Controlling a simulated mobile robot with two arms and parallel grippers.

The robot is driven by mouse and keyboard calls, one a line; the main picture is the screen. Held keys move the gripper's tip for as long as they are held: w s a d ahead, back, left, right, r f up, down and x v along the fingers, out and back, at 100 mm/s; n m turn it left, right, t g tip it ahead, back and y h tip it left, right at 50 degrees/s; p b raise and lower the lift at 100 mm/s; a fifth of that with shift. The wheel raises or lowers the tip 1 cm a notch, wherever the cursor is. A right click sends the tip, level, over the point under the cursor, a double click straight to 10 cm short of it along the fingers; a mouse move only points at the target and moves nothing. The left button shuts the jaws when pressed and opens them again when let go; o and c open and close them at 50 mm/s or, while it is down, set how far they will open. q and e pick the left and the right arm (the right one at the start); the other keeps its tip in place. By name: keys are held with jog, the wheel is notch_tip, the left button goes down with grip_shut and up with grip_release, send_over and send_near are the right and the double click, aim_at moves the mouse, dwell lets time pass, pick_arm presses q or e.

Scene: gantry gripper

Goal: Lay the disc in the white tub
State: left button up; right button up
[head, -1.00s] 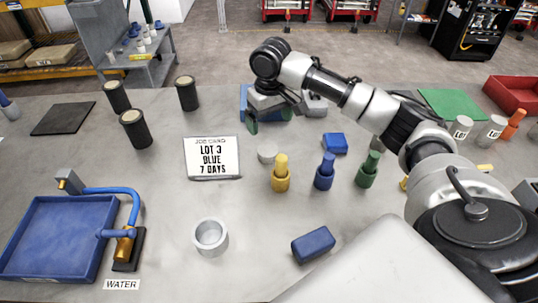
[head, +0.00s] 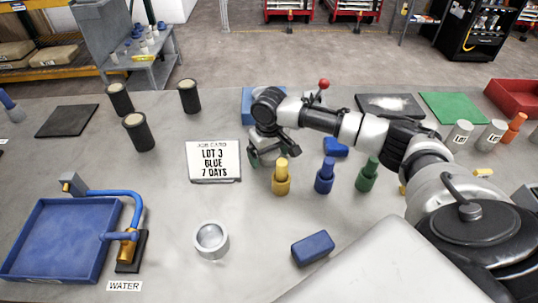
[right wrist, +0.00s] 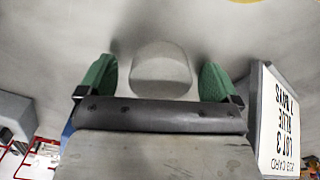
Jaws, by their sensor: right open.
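The pale grey disc (right wrist: 161,70) shows in the right wrist view as a short round piece on the bench. In the head view my right gripper mostly hides it. My right gripper (head: 267,153) is open, with its green fingertips (right wrist: 159,80) on either side of the disc and a gap at each side. The white tub (head: 211,240) stands upright and empty on the bench, nearer and to the left of the gripper in the head view. My left gripper is not in view.
The job card (head: 213,161) stands close left of my right gripper. Yellow (head: 281,180), blue (head: 325,178) and green (head: 367,177) bottles stand to its right. A blue block (head: 312,248) lies right of the tub. A blue tray (head: 62,240) with a tap is at left.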

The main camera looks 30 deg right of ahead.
jog(key=shift+c, duration=0.2)
jog(key=c, duration=1)
jog(key=shift+c, duration=0.7)
jog(key=shift+r, duration=0.15)
